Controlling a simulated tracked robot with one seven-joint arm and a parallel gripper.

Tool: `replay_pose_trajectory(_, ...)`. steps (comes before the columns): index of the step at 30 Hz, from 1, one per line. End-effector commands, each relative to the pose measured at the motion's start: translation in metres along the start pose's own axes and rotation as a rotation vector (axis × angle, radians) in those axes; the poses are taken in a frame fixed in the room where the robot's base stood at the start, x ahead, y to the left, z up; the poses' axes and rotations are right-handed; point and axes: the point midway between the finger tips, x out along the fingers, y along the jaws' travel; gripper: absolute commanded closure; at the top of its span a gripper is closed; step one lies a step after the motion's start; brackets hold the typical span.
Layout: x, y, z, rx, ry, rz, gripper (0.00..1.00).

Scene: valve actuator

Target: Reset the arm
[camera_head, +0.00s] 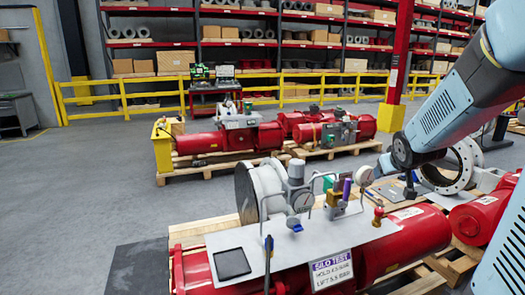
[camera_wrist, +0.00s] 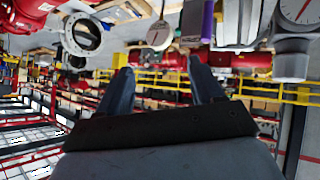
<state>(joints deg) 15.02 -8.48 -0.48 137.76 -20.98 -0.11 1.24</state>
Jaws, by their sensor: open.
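My arm (camera_head: 450,100) reaches in from the right in the head view and is bent, with its end above the right part of the valve actuator. In the wrist view, which looks upside down, my gripper (camera_wrist: 162,80) has its two dark fingers apart with nothing between them. The red valve actuator (camera_head: 390,250) lies on a wooden pallet. On it is a grey plate (camera_head: 285,258) with a regulator (camera_head: 297,190), a pressure gauge (camera_head: 364,176) and small valves. The gauge also shows in the wrist view (camera_wrist: 160,36), apart from the fingers.
A flanged ring (camera_head: 462,168) stands near the end of my arm. A sign (camera_head: 332,270) and a black tablet (camera_head: 233,263) sit at the plate's front. More red actuators (camera_head: 225,140) lie behind, before a yellow railing (camera_head: 155,95) and shelves. Floor on the left is clear.

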Motion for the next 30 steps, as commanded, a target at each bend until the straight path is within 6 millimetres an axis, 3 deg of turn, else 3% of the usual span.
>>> replay_pose_trajectory(1, -0.017, -0.006, -0.001, 0.008, -0.011, -0.003, 0.33)
replay_pose_trajectory(8, -0.085, -0.032, 0.015, 0.057, -0.108, -0.034, 0.33)
replay_pose_trajectory(21, -0.210, -0.086, 0.077, 0.121, -0.292, -0.174, 0.33)
replay_pose_trajectory(25, -0.233, -0.096, 0.093, 0.126, -0.331, -0.212, 0.33)
replay_pose_trajectory(30, -0.246, -0.103, 0.103, 0.128, -0.356, -0.235, 0.33)
